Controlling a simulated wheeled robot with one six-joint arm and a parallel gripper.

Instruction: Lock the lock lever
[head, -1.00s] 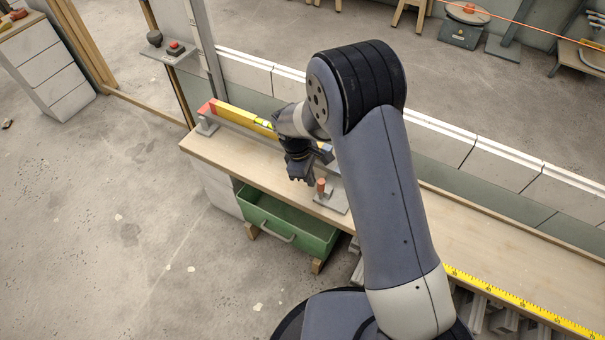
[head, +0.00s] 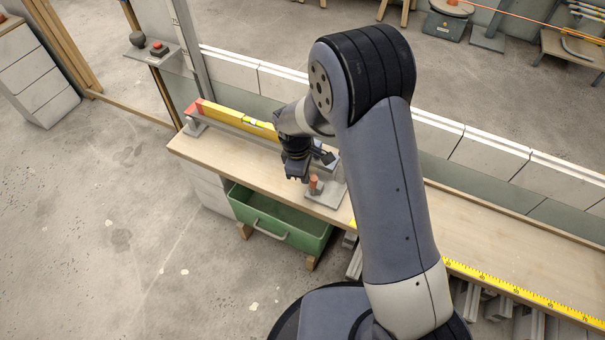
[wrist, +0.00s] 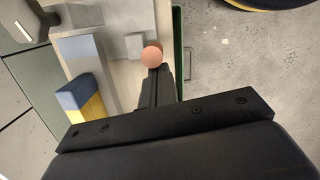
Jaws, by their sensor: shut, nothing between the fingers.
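The lock lever seems to be the part with an orange-brown round knob (head: 315,184), standing on a grey plate (head: 330,196) near the front edge of the bench. In the wrist view the knob (wrist: 152,54) shows just beyond my fingertips, above the pale grey plate. The lever's arm is hard to make out. My gripper (head: 296,178) is shut and empty, just left of the knob in the head view. In the wrist view its closed fingers (wrist: 154,76) point at the knob and overlap its lower edge; I cannot tell whether they touch.
A yellow bar (head: 232,115) with a red end lies along the bench's back left; its blue end (wrist: 76,92) shows beside my fingers. A green bin (head: 280,218) sits under the bench (head: 210,158). A yellow measuring tape (head: 520,290) runs along the right front edge.

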